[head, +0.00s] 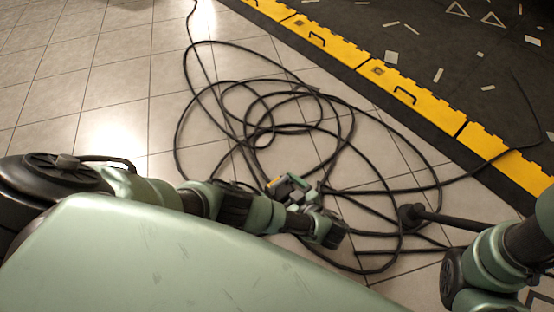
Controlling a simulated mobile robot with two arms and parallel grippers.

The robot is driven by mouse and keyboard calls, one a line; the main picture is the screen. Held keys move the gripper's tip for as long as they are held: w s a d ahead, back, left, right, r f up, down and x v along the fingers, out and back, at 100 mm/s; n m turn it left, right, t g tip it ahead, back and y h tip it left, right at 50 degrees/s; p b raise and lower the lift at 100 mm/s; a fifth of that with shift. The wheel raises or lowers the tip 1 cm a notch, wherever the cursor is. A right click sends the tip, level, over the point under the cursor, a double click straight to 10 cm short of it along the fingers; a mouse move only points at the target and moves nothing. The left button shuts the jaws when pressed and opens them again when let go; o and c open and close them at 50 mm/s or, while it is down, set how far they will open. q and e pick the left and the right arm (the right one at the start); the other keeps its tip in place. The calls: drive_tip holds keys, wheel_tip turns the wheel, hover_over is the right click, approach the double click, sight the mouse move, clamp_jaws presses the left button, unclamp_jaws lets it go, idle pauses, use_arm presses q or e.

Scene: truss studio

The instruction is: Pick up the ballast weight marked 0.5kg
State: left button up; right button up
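I see no ballast weight and no 0.5kg marking in the head view. My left arm comes in from the left, low over the floor. The end of my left arm, with the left gripper (290,188), is small and partly blocked by its own links; I cannot make out its fingers or whether it holds anything. My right arm shows at the lower right edge, but its gripper is not in view.
A long black cable (350,140) lies in tangled loops on the tiled floor (60,100). A yellow ramp edging (430,105) borders a dark mat (430,40) with scattered pale pieces. A dark rod with a round end (410,214) lies by my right arm. Tiles at upper left are clear.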

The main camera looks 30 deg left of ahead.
use_arm(q)
drive_tip(key=c, duration=1.7)
drive_tip(key=shift+r, duration=0.1)
clamp_jaws()
